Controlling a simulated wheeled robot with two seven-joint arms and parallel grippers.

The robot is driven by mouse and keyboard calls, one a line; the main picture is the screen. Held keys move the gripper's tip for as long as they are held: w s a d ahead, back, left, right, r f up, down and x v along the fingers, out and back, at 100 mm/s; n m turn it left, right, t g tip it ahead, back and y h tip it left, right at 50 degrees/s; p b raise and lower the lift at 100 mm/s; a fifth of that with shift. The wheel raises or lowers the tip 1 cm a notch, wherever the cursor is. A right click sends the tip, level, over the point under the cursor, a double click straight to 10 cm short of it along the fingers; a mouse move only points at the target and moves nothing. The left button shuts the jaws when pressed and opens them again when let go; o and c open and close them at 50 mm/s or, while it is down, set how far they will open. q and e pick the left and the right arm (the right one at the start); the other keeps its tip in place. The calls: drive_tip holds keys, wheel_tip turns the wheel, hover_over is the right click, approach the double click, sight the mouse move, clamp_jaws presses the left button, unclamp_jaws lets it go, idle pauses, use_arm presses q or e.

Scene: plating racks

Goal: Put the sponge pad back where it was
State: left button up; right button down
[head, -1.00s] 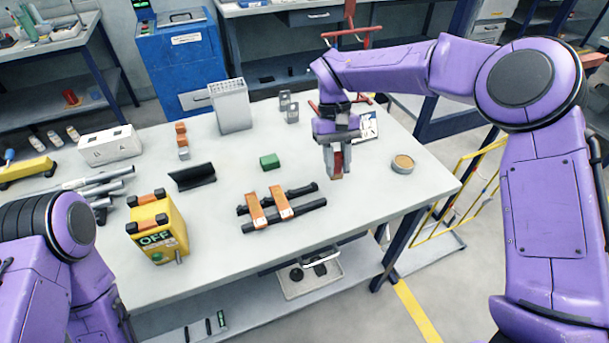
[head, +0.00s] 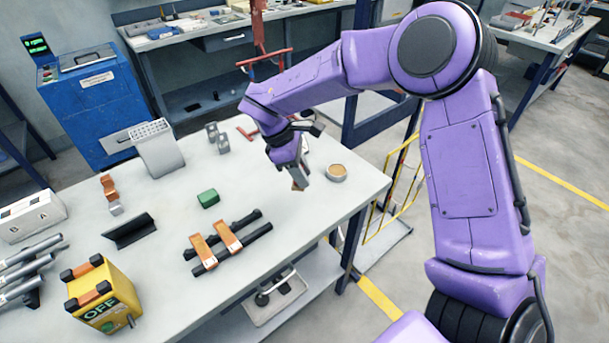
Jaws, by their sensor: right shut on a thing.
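My right gripper (head: 299,180) points down over the right part of the grey table, just left of a round tin (head: 337,173) with a tan top. It is shut on a small reddish-brown piece, which looks to be the sponge pad (head: 298,187). The fingers hide most of the pad, and only its lower end shows. I cannot tell whether the pad touches the table. A green block (head: 208,198) lies on the table to the left of the gripper. My left gripper is out of view.
Dark bars with orange clamps (head: 228,236) lie at the table's front. A black angled holder (head: 130,231), a yellow OFF box (head: 102,295) and grey tubes (head: 30,268) are to the left. A grey slotted box (head: 157,150) stands behind. The table between block and gripper is clear.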

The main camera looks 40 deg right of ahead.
drive_tip(key=f, duration=0.1)
drive_tip(key=w+d+f, duration=0.1)
drive_tip(key=w+d+f+p, duration=0.1)
drive_tip(key=shift+d+f, duration=0.1)
drive_tip(key=shift+f, duration=0.2)
wheel_tip(320, 180, down, 3)
drive_tip(key=shift+w+d+f+p, duration=0.1)
drive_tip(key=shift+w+f+p, duration=0.1)
drive_tip(key=shift+p, duration=0.95)
drive_tip(key=shift+s+f, duration=0.1)
drive_tip(key=shift+f, duration=0.05)
